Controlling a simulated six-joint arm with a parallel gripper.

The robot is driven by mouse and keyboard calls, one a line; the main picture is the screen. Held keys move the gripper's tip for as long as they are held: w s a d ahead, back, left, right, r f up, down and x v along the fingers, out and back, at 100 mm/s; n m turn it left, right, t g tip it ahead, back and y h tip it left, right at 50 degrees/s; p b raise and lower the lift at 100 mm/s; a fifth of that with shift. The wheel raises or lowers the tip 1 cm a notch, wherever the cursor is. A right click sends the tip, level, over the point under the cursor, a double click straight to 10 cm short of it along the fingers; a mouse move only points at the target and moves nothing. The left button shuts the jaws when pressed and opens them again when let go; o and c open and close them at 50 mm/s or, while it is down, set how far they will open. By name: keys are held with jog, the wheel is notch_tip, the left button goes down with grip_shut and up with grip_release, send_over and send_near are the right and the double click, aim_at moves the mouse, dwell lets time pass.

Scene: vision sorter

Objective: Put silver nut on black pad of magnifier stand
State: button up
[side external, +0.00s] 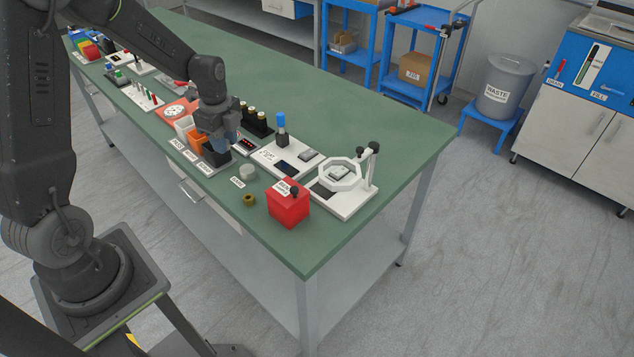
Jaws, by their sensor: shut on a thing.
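My gripper (222,143) is low over the row of small bins, by the black bin (215,155). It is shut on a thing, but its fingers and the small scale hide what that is. The white magnifier stand (352,205) is at the right end of the bench, well to the right of my gripper. Its white octagonal ring (323,178) is held over the base by a post. A dark pad (320,189) shows in part under the ring. A small grey shape shows inside the ring; I cannot tell what it is. I cannot pick out a silver nut.
A red box (288,206) stands just left of the magnifier stand. A brass-coloured nut (249,200) and a grey round piece (247,171) lie near the front edge. A white station (281,163) with a blue-topped post stands between. The bench's back (330,110) is clear.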

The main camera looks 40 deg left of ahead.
jog(key=w+d+r+n, duration=0.2)
jog(key=w+d+n, duration=0.75)
jog(key=n, duration=0.95)
jog(key=shift+n, duration=0.3)
jog(key=w+d+f, duration=0.1)
jog(key=d+f, duration=0.1)
jog(key=d, duration=0.1)
jog(key=w+d+f, duration=0.2)
jog(key=d+f, duration=0.1)
jog(key=w+d+f, duration=0.1)
jog(key=d+f, duration=0.1)
jog(key=d, duration=0.2)
jog(key=shift+w+f, duration=0.15)
jog(key=shift+w, duration=0.15)
jog(key=shift+f, duration=1.95)
jog(key=shift+f, duration=0.1)
jog(key=o, duration=0.9)
jog(key=shift+o, duration=0.2)
notch_tip(320, 180, up, 12)
